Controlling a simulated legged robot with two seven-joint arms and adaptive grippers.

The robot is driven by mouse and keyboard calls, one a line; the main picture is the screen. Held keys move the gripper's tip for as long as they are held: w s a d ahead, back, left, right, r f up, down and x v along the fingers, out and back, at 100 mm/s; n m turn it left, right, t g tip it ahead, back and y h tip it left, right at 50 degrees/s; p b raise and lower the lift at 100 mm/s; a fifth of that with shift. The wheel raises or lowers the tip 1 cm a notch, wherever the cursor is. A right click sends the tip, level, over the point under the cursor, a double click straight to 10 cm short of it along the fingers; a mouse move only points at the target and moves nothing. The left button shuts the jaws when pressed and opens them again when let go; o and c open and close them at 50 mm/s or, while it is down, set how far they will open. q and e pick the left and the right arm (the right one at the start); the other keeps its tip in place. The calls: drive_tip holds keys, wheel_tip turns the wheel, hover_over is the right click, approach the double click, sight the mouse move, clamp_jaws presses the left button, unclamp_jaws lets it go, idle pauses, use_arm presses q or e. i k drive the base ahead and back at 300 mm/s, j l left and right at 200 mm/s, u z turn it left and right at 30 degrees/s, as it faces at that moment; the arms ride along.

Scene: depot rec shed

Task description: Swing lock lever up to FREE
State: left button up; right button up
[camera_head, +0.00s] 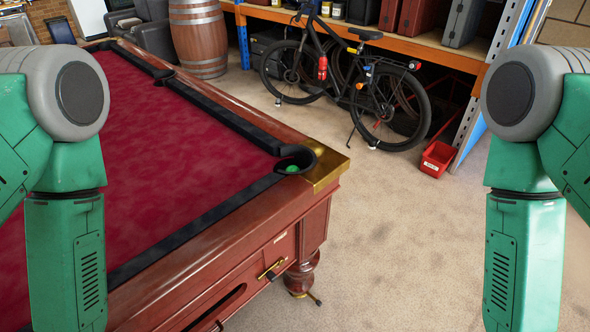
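A wooden pool table (258,218) with red cloth fills the left and middle of the view. A small brass and dark lever (271,269) sits on its end panel, below a small pale label (280,238) that is too small to read. A second short lever-like piece (314,298) sticks out at the brass foot of the turned leg (303,272). I cannot tell which is the lock lever, and no FREE marking is readable. My two green arms hang down at the left and right edges; both grippers are out of view below.
A green ball (292,168) lies in the corner pocket. A black bicycle (345,80) stands before the orange-edged shelving (430,50). A red bin (438,158) is on the floor at right. A barrel (198,38) stands behind. The floor (410,250) right of the table is clear.

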sight(268, 274)
drive_tip(key=i+l+u, duration=0.25)
drive_tip(key=l, duration=0.4)
drive_tip(key=l+u, duration=0.25)
drive_tip(key=l, duration=0.35)
